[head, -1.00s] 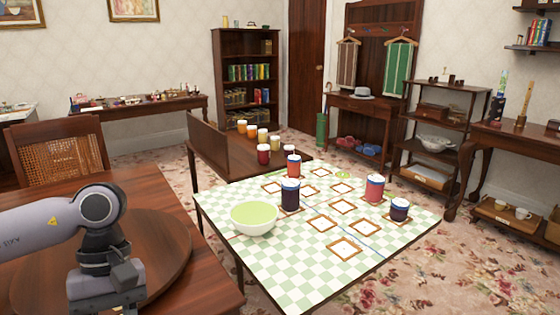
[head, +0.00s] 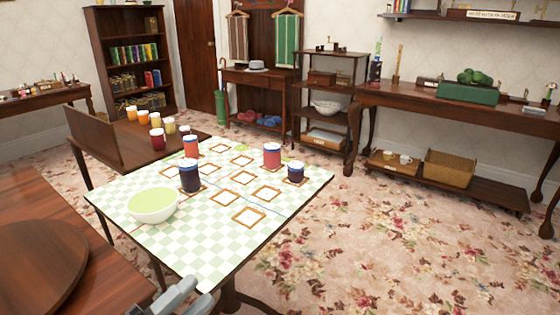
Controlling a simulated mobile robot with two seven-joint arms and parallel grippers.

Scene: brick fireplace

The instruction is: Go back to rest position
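My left gripper (head: 178,300) shows only in part at the bottom edge of the head view, in front of the near side of the checkered table. Its grey tips point up and right, and nothing can be seen held in them. Its opening is too cut off to judge. My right gripper is out of view. On the green-and-white checkered table (head: 190,247) stand a pale green bowl (head: 153,205), a dark jar (head: 190,176), a red-orange jar (head: 191,146), a pink-red jar (head: 272,155) and a short dark jar (head: 295,172).
Several empty wooden frames (head: 249,217) lie on the cloth. A wooden table with a round board (head: 35,268) is at lower left. A smaller table behind holds several colored jars (head: 158,139). A long side table (head: 465,117) stands at right. Floral carpet (head: 400,245) is clear at lower right.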

